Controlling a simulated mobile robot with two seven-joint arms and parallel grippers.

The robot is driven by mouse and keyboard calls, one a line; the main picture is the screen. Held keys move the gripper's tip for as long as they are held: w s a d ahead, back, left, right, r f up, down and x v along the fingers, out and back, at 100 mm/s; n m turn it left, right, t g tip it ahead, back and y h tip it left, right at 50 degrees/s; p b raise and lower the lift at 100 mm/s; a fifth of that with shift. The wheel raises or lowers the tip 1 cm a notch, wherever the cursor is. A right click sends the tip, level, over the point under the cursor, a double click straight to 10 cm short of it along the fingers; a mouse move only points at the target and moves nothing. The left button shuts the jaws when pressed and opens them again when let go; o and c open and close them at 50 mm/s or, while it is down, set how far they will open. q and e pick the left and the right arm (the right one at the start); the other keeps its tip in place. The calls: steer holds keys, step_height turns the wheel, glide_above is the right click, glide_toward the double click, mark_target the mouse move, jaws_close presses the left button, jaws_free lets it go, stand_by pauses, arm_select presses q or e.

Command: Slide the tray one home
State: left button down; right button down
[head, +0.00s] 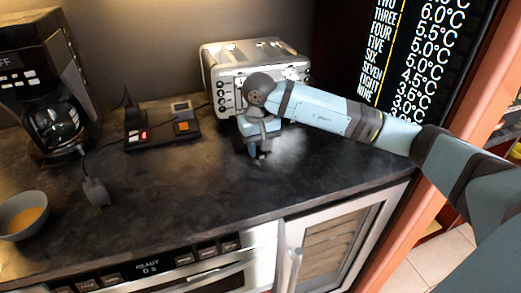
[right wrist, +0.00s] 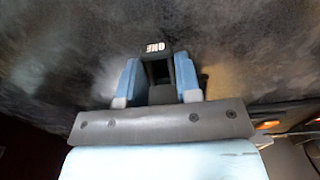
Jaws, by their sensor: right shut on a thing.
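My right gripper (head: 262,148) is low over the dark counter, just in front of the silver toaster-like appliance (head: 222,62). In the right wrist view my right gripper (right wrist: 161,88) has its blue fingers on both sides of a black piece marked ONE (right wrist: 157,52), shut on it. This appears to be the handle of tray one. The rest of the tray cannot be made out, and in the head view my wrist and gripper cover that spot. My left gripper does not show.
The dark counter (head: 190,185) is clear in front of the appliance. A black device with lit buttons (head: 160,128), a coffee maker (head: 50,100) and a bowl (head: 20,205) stand to the left. Below are an oven panel (head: 150,268) and a glass-doored cabinet (head: 335,245).

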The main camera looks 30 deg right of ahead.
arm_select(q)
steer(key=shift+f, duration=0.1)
arm_select(e)
steer(key=shift+w, duration=0.1)
arm_select(q)
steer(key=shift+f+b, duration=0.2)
steer(key=shift+b, duration=0.3)
arm_select(e)
steer(key=shift+w+d, duration=0.2)
steer(key=shift+w, duration=0.45)
steer(key=shift+w+d, duration=0.15)
steer(key=shift+w, duration=0.5)
